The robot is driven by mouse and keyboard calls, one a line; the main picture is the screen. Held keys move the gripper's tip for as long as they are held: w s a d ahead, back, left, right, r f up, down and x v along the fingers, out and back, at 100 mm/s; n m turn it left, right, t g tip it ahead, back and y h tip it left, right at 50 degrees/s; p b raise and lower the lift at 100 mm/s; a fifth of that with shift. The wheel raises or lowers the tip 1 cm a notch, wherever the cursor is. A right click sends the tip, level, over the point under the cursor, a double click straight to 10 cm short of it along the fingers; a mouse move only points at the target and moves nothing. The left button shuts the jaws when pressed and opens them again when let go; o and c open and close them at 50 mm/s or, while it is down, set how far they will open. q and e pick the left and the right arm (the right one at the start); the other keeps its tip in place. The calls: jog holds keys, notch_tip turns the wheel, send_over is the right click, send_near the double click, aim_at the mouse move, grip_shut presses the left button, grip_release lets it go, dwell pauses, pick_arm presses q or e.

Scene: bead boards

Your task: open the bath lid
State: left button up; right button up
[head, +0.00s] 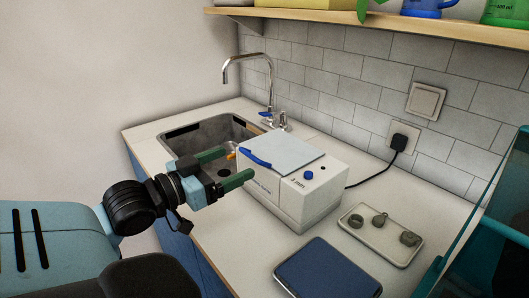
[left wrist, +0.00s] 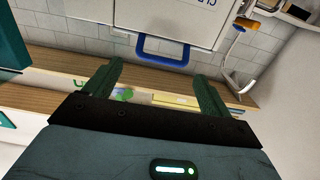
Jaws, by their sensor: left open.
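The white bath (head: 292,197) stands on the counter beside the sink. Its pale grey lid (head: 284,148) lies flat and shut on top, with a blue handle (head: 256,159) at the lid's left edge. My left gripper (head: 239,164) is open and empty, its green fingers pointing at the handle side of the bath. In the left wrist view the blue handle (left wrist: 162,53) shows beyond and between the open fingertips, apart from them. The bath's white body (left wrist: 165,18) fills the top of that view. My right gripper is not in view.
A sink (head: 205,135) with a tall tap (head: 270,90) lies behind the bath. A tray (head: 380,238) with several small grey-green pieces and a dark blue pad (head: 328,272) sit on the counter to the right. A shelf (head: 380,27) runs above.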

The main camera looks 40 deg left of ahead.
aim_at(248, 156)
pick_arm(q)
jog(key=shift+w, duration=0.15)
jog(key=shift+w+d, duration=0.15)
jog(key=shift+w, duration=1.75)
jog(key=shift+w+d, duration=0.15)
jog(key=shift+w, duration=1.7)
jog(key=c, duration=1.1)
